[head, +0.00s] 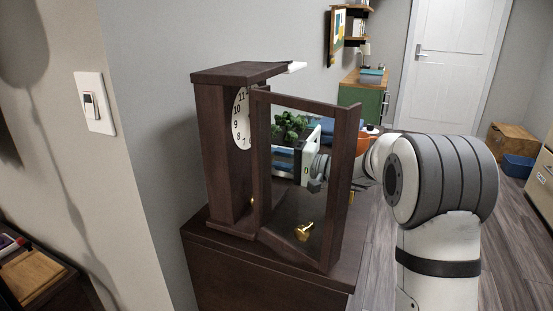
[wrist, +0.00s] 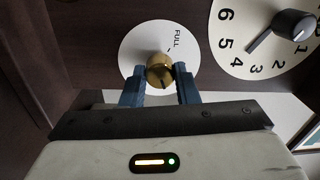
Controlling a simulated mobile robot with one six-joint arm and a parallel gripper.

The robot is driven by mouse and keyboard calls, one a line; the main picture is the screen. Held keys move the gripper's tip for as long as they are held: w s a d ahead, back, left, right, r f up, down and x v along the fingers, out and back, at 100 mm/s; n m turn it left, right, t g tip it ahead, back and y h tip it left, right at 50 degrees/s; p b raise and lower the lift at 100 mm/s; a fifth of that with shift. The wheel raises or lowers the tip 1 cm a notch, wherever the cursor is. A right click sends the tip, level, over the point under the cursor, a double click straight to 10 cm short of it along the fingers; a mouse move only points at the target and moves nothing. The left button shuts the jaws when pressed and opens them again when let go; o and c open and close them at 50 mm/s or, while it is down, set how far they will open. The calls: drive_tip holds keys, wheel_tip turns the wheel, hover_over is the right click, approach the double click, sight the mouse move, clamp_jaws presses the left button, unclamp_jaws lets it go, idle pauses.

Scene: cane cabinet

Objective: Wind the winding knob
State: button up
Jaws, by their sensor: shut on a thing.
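The winding knob (wrist: 160,68) is a small brass knob with a dark mark on its lower edge. It sits on a white disc (wrist: 138,46) with the word FULL near its right side. My gripper (wrist: 159,76) is shut on the knob, with one blue finger on each side. In the head view my gripper (head: 283,159) reaches into the dark wooden clock case (head: 216,150), behind the glass of its open door (head: 340,190). The knob is hidden in the head view. The white clock dial (head: 240,118) shows partly there.
A dark hand with a round knob (wrist: 292,25) stands out from the clock dial (wrist: 240,45), right of my fingers. The door frame stands close to my arm. A brass piece (head: 303,231) shows low at the door. The cabinet (head: 230,270) supports the clock.

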drive_tip(key=shift+m+t+p, duration=0.3)
drive_tip(key=shift+m+p, duration=1.3)
drive_tip(key=shift+m, duration=2.6)
drive_tip(key=o, duration=1)
drive_tip(key=shift+v, duration=3.95)
